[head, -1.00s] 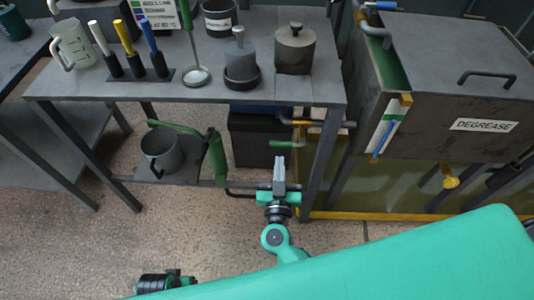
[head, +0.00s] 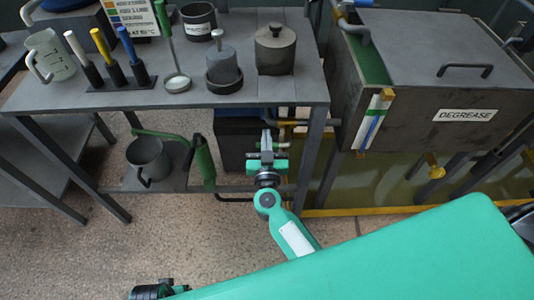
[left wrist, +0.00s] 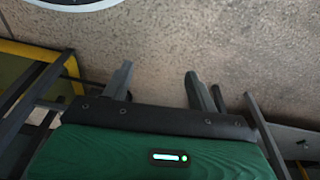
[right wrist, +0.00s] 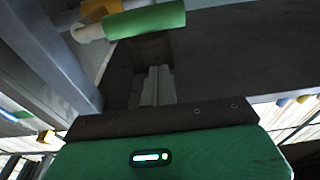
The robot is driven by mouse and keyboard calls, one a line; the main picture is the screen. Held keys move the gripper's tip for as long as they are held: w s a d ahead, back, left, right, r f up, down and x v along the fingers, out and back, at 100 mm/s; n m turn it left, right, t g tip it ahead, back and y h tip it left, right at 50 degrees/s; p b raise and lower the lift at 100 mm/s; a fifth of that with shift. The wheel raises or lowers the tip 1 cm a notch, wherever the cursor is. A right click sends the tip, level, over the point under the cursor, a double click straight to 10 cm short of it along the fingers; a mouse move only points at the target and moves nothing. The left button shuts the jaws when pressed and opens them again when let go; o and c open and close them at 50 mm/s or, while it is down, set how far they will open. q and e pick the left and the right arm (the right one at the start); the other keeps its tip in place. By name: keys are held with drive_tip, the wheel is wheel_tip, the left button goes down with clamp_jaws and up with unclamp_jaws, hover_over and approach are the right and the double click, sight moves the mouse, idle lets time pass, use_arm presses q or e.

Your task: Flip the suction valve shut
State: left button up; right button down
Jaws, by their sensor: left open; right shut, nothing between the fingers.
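The suction valve's lever appears to be the green-sleeved handle (right wrist: 145,20) in the right wrist view, with a yellow fitting (right wrist: 100,9) at its left end. It lies crosswise just above and beyond the fingertips of my right gripper (right wrist: 157,72); I cannot tell whether they touch. My right gripper is shut and empty. In the head view my right gripper (head: 267,137) is under the bench's right end, by the pipework (head: 310,123), and covers the handle. My left gripper (left wrist: 160,75) is open and empty over speckled floor in the left wrist view.
The bench (head: 200,98) with pots and upright handles stands above my right gripper. Its right leg (head: 311,155) is close by. The degrease tank (head: 405,125) stands at right. A mug (head: 149,160) and a green lever pump (head: 203,160) stand on the low shelf.

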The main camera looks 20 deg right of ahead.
use_arm(q)
drive_tip(key=shift+t, duration=0.3)
drive_tip(key=r, duration=0.1)
drive_tip(key=r+b, duration=0.1)
drive_tip(key=r, duration=0.2)
drive_tip(key=shift+w+r+b, duration=0.15)
drive_tip(key=shift+w+b, duration=0.15)
drive_tip(key=shift+b, duration=0.1)
use_arm(e)
wheel_tip(320, 180, down, 4)
drive_tip(key=shift+w+r, duration=0.1)
drive_tip(key=shift+d, duration=0.1)
use_arm(q)
drive_tip(key=shift+a, duration=0.1)
